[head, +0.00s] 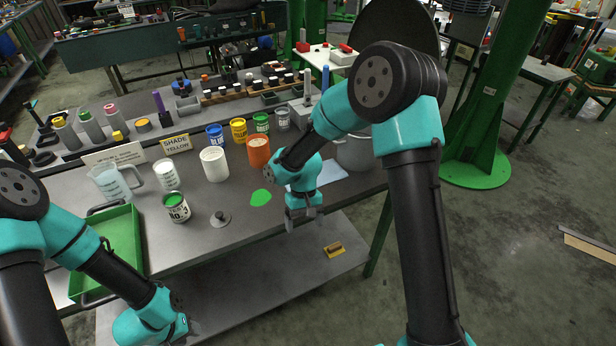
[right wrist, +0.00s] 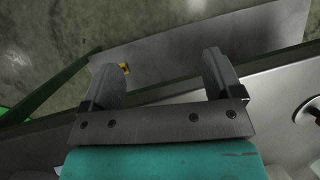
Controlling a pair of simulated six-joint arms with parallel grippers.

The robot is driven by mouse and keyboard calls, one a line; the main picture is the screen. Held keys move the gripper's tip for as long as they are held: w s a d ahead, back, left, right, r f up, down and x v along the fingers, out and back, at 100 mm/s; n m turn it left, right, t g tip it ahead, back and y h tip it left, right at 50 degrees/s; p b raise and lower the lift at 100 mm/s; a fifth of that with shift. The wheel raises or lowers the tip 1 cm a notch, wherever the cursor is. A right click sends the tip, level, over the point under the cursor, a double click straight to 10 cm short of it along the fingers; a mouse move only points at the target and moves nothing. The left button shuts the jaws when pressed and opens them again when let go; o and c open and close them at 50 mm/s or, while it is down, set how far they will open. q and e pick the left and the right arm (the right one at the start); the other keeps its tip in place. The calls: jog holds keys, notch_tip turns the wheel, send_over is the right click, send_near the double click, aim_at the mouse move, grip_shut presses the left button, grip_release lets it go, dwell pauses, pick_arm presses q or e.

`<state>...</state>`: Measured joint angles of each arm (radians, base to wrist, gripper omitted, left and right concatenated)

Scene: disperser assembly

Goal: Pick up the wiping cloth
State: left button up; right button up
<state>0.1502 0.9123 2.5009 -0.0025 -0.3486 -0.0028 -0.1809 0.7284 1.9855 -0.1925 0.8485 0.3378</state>
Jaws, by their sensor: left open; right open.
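The light blue wiping cloth (head: 332,172) lies flat near the right end of the grey workbench, partly hidden behind my right arm. My right gripper (head: 304,222) hangs over the front edge of the bench, in front of and left of the cloth, and is apart from it. In the right wrist view its two fingers (right wrist: 163,75) are spread with nothing between them, and no cloth shows there. My left gripper (head: 180,330) is low at the bottom of the head view, in front of the bench and far from the cloth. It is open, though its fingers hardly show.
An orange can (head: 258,152) and a white container (head: 214,164) stand behind. A green tray (head: 118,240) is at left. A yellow item (head: 333,249) lies on the lower shelf.

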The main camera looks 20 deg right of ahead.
jog(key=w+r+m, duration=0.1)
jog(key=w, duration=0.1)
jog(key=w+r+m+t, duration=0.1)
jog(key=w, duration=0.2)
jog(key=w+r+m, duration=0.1)
jog(key=w, duration=0.1)
jog(key=shift+w+d+r, duration=0.15)
jog(key=shift+d+r, duration=0.05)
jog(key=shift+r, duration=0.15)
jog(key=w+d+r+m+t, duration=0.1)
jog(key=w+d+r+m, duration=0.2)
jog(key=w, duration=0.3)
jog(key=w+d+r+m+t+h, duration=0.1)
jog(key=w+d+r+m+t, duration=0.1)
jog(key=w+d+m, duration=0.3)
jog(key=shift+w+d+r+m, duration=0.45)
jog(key=shift+d+r, duration=0.25)
jog(key=shift+r, duration=0.1)
jog(key=shift+f, duration=0.1)
jog(key=shift+f, duration=4.95)
jog(key=shift+s+f, duration=0.1)
jog(key=c, duration=1.5)
